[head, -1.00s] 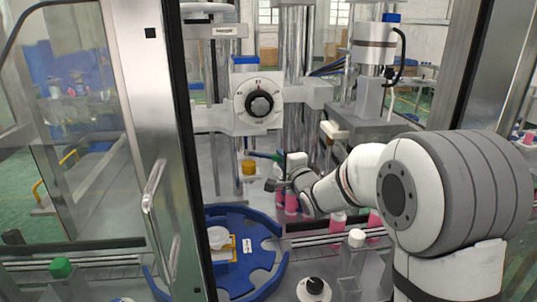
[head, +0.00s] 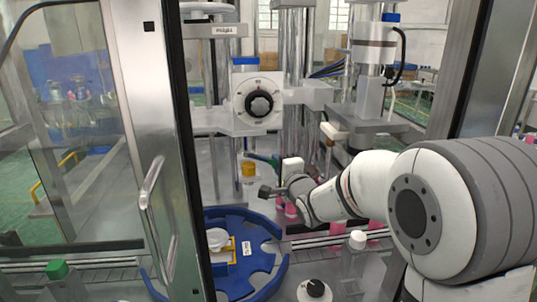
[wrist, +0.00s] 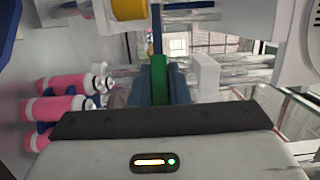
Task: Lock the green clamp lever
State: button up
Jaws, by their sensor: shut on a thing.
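In the wrist view, the green clamp lever (wrist: 160,80) stands between the dark fingers of my gripper (wrist: 156,88), which are shut on it. Part of the lever is hidden by the fingers.
A blue star wheel (head: 272,262) lies below my gripper. Pink cans (wrist: 62,84) stand close by, also at left in the wrist view. A dial (head: 258,103) is above. A glass door with a handle (head: 152,190) is at left.

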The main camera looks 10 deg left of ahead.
jog(key=shift+s+f, duration=0.1)
jog(key=shift+f, duration=0.05)
jog(key=shift+s+a+b, duration=0.7)
jog(key=shift+s+a, duration=0.05)
jog(key=shift+s, duration=0.3)
jog(key=shift+s+a, duration=0.1)
jog(key=shift+s+a+b, duration=0.75)
jog(key=shift+s+a, duration=0.2)
